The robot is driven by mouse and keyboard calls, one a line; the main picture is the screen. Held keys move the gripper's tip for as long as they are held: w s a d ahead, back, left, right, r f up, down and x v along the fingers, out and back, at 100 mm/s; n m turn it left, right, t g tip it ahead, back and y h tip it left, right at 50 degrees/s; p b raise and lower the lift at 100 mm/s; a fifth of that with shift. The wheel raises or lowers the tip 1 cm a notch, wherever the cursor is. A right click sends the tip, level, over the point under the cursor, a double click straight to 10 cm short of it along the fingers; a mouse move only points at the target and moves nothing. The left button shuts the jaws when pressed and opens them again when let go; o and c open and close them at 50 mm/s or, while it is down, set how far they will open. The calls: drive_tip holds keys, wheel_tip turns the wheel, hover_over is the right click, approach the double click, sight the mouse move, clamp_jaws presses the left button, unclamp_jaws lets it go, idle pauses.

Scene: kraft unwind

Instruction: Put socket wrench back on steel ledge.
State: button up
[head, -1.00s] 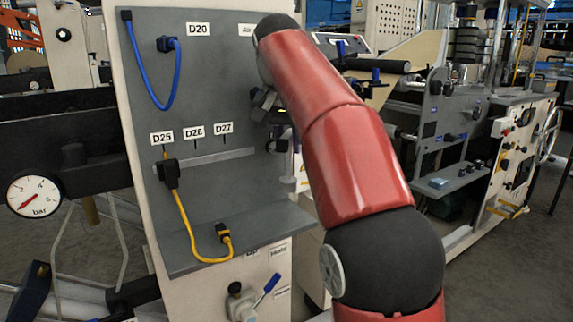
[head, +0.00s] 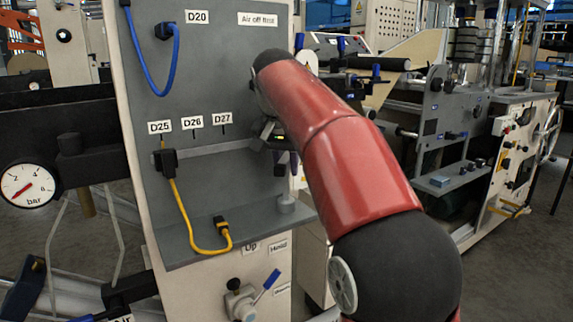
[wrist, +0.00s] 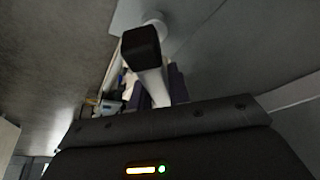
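The socket wrench shows in the wrist view as a black squared end (wrist: 140,45) on a pale shaft, with a pale round part beyond it. My gripper (wrist: 158,85) has its dark blue fingers on both sides of that shaft and appears shut on it. In the head view my gripper (head: 281,160) is partly hidden by my red arm. The wrench's grey lower end (head: 286,203) points down at the right part of the steel ledge (head: 185,248). I cannot tell whether it touches the ledge.
A yellow cable (head: 190,215) ends in a black plug on the ledge, left of the wrench. A grey rail (head: 215,146) runs under labels D25 to D27. A blue cable (head: 150,80) hangs above. A blue-handled valve (head: 255,295) sits below the ledge.

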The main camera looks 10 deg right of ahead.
drive_tip(key=o, duration=0.4)
drive_tip(key=p+v, duration=0.3)
drive_tip(key=v, duration=0.7)
drive_tip(key=shift+r+p, duration=0.2)
drive_tip(key=shift+p, duration=0.1)
drive_tip(key=shift+v, duration=0.95)
drive_tip(key=shift+s+f, duration=0.2)
drive_tip(key=shift+s, duration=0.25)
drive_tip(key=s+f+n, duration=0.1)
drive_tip(key=s+f, duration=0.7)
drive_tip(key=f, duration=0.1)
drive_tip(key=s+d+f+n+t+y, duration=0.1)
drive_tip(key=s+f+n, duration=0.1)
drive_tip(key=s+f, duration=0.6)
drive_tip(key=s+f+n+y, duration=0.1)
drive_tip(key=s+f+n, duration=0.1)
drive_tip(key=s+f, duration=0.6)
drive_tip(key=shift+s+d+f+t, duration=0.1)
drive_tip(key=shift+d+f+t, duration=0.1)
drive_tip(key=shift+f, duration=0.6)
drive_tip(key=shift+d+f+t, duration=0.1)
drive_tip(key=shift+d+f, duration=0.05)
drive_tip(key=shift+f, duration=0.65)
